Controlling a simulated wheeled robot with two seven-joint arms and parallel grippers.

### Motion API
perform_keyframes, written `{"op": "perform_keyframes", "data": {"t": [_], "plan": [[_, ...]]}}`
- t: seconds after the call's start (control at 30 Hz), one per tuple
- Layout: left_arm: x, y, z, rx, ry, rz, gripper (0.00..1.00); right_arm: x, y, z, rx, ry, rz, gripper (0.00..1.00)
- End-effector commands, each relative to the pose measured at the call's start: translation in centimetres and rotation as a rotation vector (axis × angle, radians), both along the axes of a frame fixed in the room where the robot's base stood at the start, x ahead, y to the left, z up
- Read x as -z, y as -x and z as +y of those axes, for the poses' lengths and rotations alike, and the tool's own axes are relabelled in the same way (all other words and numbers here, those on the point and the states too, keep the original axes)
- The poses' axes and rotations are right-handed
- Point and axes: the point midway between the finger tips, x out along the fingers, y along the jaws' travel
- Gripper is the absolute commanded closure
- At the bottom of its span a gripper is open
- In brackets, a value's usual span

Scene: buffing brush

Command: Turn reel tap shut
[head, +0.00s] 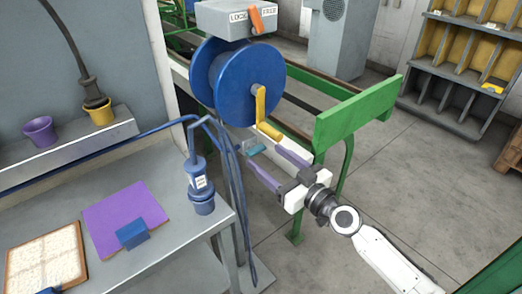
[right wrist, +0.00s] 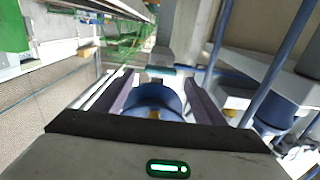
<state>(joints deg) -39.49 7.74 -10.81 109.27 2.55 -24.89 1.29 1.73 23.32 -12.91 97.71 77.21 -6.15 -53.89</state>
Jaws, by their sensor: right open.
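A blue hose reel (head: 236,85) with a yellow crank (head: 264,112) stands at the back of the bench end. A small teal lever (head: 256,149), which looks like the reel tap, sits below the reel; the tap body is mostly hidden. My right gripper (head: 263,157) is open, its purple fingers reaching toward the lever from the lower right. In the right wrist view, my right gripper (right wrist: 159,76) has empty space between its fingers, and a teal strip shows near the tips. I cannot tell whether they touch it. My left gripper is not in view.
A grey box (head: 236,19) with an orange lever (head: 256,20) tops the reel. A green rail (head: 358,108) stands right of the reel. A blue bottle-like tool (head: 200,182) with hoses stands on the bench (head: 180,250) to the left.

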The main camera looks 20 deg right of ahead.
Motion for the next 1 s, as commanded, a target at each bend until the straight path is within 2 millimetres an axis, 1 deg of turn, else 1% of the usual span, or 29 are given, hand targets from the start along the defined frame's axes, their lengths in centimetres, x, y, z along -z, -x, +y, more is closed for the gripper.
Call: {"op": "perform_keyframes", "data": {"t": [0.03, 0.1, 0.23, 0.4, 0.6, 0.83, 0.87, 1.0], "plan": [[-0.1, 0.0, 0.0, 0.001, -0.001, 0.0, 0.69, -0.2, -0.9, 0.3, 0.0, -0.002, -0.002, 0.36], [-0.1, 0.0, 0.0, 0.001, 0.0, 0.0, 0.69, -0.1, -1.8, 0.7, -0.001, -0.002, 0.0, 0.36], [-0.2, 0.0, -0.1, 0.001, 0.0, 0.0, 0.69, 0.0, -3.0, 1.2, -0.001, -0.001, 0.0, 0.36], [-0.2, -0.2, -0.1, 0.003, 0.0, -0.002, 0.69, 0.1, -3.5, 1.4, -0.001, 0.001, 0.002, 0.36], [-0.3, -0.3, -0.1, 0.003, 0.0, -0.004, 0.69, 0.1, -3.5, 1.4, -0.002, 0.001, 0.002, 0.36], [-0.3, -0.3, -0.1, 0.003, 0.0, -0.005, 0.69, 0.1, -3.5, 1.4, -0.001, 0.001, 0.002, 0.75], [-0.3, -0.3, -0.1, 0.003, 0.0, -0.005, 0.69, 0.1, -3.5, 1.4, -0.001, 0.001, 0.002, 0.77], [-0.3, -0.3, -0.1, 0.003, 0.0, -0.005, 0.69, 0.1, -3.5, 1.3, -0.001, -0.004, 0.004, 0.77]]}}
